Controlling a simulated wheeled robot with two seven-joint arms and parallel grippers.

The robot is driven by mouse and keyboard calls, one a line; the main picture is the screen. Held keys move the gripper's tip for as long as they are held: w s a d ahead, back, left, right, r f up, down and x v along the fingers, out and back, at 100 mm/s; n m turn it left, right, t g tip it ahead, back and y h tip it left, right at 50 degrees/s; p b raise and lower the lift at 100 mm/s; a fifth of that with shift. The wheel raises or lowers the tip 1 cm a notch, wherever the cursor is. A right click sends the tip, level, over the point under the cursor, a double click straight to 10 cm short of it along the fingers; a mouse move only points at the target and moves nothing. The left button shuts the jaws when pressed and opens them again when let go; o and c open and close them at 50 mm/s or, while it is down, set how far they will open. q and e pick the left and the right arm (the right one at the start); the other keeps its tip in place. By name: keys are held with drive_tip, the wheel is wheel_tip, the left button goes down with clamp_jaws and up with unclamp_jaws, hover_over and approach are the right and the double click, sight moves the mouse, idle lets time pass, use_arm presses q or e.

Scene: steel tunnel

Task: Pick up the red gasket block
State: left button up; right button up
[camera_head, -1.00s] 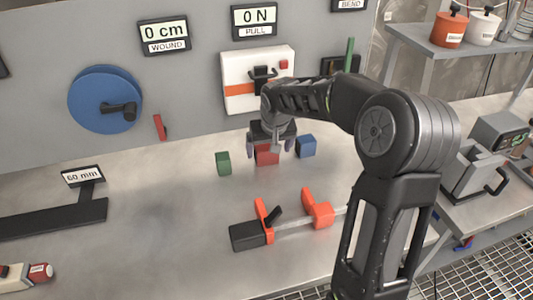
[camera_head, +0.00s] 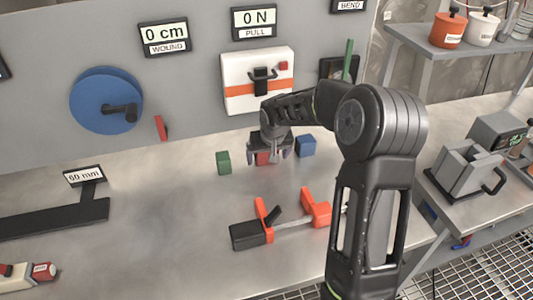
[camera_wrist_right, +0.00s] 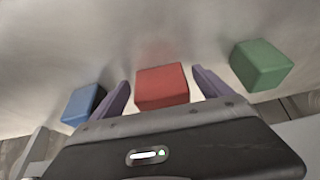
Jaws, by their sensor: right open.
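The red gasket block (camera_head: 263,158) stands on the steel bench, mostly hidden behind my right gripper (camera_head: 270,156) in the head view. In the right wrist view the red block (camera_wrist_right: 162,86) lies between the two purple fingers of my open right gripper (camera_wrist_right: 160,94), with a gap on each side. A green block (camera_head: 223,162) stands to its left in the head view and a blue block (camera_head: 306,146) to its right. In the wrist view the green block (camera_wrist_right: 261,64) is at right and the blue block (camera_wrist_right: 82,104) at left, both outside the fingers. My left gripper is not in view.
An orange clamp (camera_head: 282,222) lies on the bench in front of the blocks. A white box with an orange stripe (camera_head: 246,88) is on the wall panel behind. A blue wheel (camera_head: 98,102) is at left.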

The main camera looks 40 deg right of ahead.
drive_tip(key=shift+c, duration=0.2)
drive_tip(key=c, duration=1.5)
